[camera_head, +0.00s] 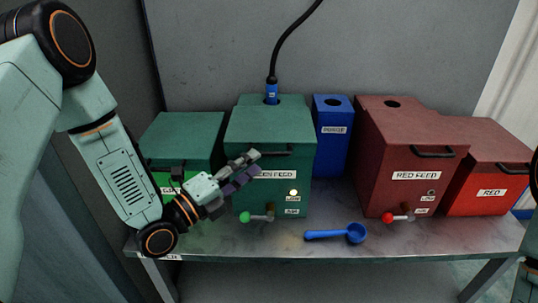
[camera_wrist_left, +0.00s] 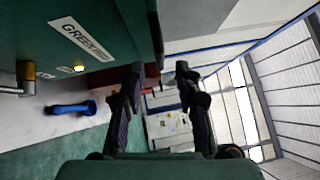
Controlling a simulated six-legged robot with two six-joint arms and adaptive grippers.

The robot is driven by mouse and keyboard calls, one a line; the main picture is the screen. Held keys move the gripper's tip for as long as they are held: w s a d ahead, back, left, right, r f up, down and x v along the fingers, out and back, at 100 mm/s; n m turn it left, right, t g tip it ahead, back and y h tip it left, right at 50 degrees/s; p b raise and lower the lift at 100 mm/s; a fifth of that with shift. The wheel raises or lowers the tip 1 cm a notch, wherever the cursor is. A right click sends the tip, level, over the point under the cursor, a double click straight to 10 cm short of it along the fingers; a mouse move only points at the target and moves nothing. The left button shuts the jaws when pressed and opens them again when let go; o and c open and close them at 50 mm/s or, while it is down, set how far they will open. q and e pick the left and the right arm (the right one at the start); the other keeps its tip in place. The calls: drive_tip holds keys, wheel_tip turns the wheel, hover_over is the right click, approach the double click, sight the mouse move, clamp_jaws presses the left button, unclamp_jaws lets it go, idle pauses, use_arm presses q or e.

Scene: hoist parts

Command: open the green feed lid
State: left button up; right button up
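The green feed box (camera_head: 268,195) stands on the metal table with its green lid (camera_head: 262,125) down. A dark bar handle (camera_head: 292,152) runs along the lid's front. My left gripper (camera_head: 248,167) is in front of the box's left part, left of the handle, and covers part of the "GREEN FEED" label. In the left wrist view, its two fingers (camera_wrist_left: 160,85) are apart with nothing between them. The green box (camera_wrist_left: 75,25) fills the upper left there. I cannot tell whether a finger touches the box. My right gripper is not in view.
A black hose with a blue plug (camera_head: 271,92) enters the lid's top. A green knob (camera_head: 245,217) and lit lamp (camera_head: 293,192) are on the front. A blue scoop (camera_head: 338,234) lies at the table front. A blue box (camera_head: 332,130) and red feed box (camera_head: 400,150) stand to the right.

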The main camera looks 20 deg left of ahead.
sight(265, 155)
use_arm(q)
drive_tip(key=b+x, duration=0.1)
drive_tip(key=x, duration=0.4)
drive_tip(key=shift+w+d+r, duration=0.1)
drive_tip(key=shift+w+d, duration=0.1)
drive_tip(key=shift+w, duration=0.1)
drive_tip(key=shift+c, duration=0.3)
clamp_jaws()
idle(0.3)
